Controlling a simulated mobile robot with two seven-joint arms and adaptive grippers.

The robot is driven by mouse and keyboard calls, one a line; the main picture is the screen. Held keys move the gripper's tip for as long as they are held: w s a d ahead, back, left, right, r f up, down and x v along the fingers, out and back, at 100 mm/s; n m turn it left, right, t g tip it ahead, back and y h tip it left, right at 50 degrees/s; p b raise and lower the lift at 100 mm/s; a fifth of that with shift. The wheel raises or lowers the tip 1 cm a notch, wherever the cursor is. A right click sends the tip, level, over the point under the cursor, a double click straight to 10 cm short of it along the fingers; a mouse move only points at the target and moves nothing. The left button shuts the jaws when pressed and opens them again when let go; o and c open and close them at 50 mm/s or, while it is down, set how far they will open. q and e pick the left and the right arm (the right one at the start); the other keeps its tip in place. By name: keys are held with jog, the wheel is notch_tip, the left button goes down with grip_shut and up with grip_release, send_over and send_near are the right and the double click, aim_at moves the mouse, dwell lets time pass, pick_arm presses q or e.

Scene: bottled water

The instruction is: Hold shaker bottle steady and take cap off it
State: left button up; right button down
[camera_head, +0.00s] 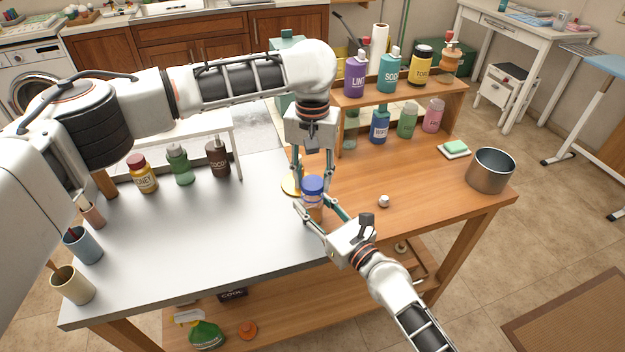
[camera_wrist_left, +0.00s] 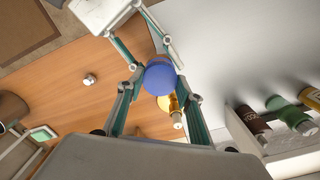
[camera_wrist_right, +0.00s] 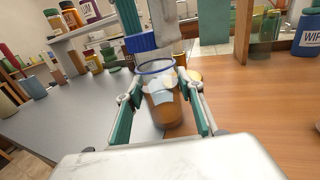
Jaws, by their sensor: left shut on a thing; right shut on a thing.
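The shaker bottle (camera_wrist_right: 163,106) is clear with orange-brown contents and a blue rim; it stands at the joint of the grey and wooden tops. My right gripper (camera_wrist_right: 163,112) is shut around its body. The blue cap (camera_head: 313,184) is above the bottle, held by my left gripper (camera_head: 308,180), which comes down from above. In the right wrist view the cap (camera_wrist_right: 142,42) sits apart from the rim, with a small gap and the open mouth showing. In the left wrist view the cap (camera_wrist_left: 160,76) is between the left fingers and hides most of the bottle.
A shelf (camera_head: 400,95) with several bottles stands behind. A metal pot (camera_head: 490,170), a green sponge (camera_head: 455,147) and a small white knob (camera_head: 384,201) are to the right.

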aim_at(313, 182)
pick_arm(q)
jog(key=shift+r, duration=0.25)
jog(key=shift+r, duration=2)
pick_arm(e)
jog(key=c, duration=1.2)
grip_release()
jog(key=shift+c, duration=0.2)
jog(key=shift+s, duration=0.1)
jog(key=v, duration=1.2)
